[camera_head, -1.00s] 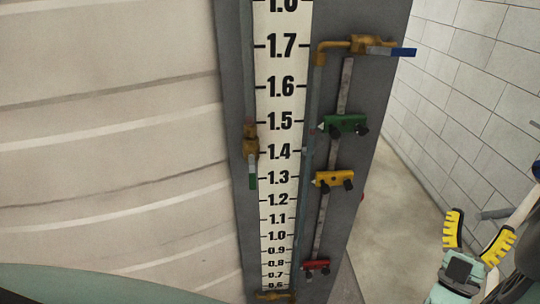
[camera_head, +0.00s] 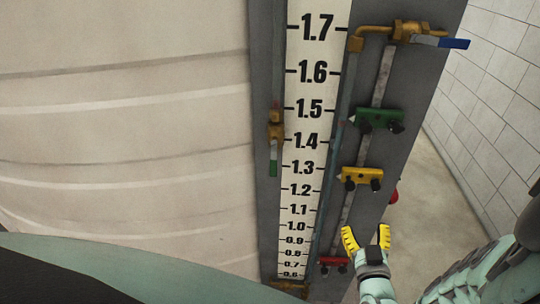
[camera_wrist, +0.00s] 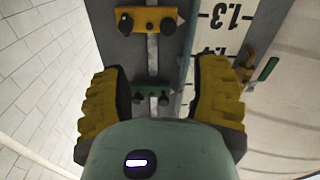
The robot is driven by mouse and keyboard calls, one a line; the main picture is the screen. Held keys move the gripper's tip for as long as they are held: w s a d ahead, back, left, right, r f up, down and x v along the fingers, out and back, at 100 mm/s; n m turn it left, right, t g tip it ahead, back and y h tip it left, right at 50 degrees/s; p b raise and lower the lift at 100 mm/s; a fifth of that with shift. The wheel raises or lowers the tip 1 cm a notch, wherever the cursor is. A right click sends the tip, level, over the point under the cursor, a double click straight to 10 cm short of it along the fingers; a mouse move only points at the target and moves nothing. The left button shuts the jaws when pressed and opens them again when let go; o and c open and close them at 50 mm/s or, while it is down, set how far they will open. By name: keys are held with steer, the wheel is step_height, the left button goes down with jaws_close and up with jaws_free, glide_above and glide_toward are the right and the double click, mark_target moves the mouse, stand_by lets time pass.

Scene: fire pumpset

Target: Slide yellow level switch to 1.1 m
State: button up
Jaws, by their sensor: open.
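The yellow level switch (camera_head: 362,176) is a small block with dark knobs and a pointed left tip, on a vertical metal rail. Its tip is near the 1.3 mark of the white scale (camera_head: 300,150); the wrist view shows the switch (camera_wrist: 147,20) beside the 1.3 label. My gripper (camera_head: 367,238) has yellow padded fingers, spread open and empty. In the head view it appears below the yellow switch, and contact with the board cannot be seen. In the wrist view the switch lies beyond the gap between the fingers (camera_wrist: 160,95).
A green switch (camera_head: 380,118) sits above the yellow one on the same rail, and a red switch (camera_head: 334,261) below. A brass valve with blue handle (camera_head: 420,38) is at the top. Another valve with green handle (camera_head: 273,160) is left of the scale. A white wall stands at right.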

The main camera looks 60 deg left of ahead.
mark_target(350, 189)
steer(key=shift+g, duration=0.3)
steer(key=b+x, duration=0.2)
steer(key=x, duration=0.2)
steer(key=b+x, duration=0.2)
steer(key=x, duration=0.3)
steer(key=s+b+x, duration=0.1)
steer(key=b+x, duration=0.1)
steer(key=x, duration=0.2)
steer(key=shift+w+a+r, duration=0.1)
steer(key=shift+w+a, duration=0.1)
steer(key=shift+a, duration=0.4)
steer(key=shift+p+x, duration=0.3)
steer(key=shift+x, duration=0.75)
steer(key=shift+o, duration=0.2)
steer(key=shift+w, duration=0.1)
steer(key=shift+d, duration=0.1)
jaws_close()
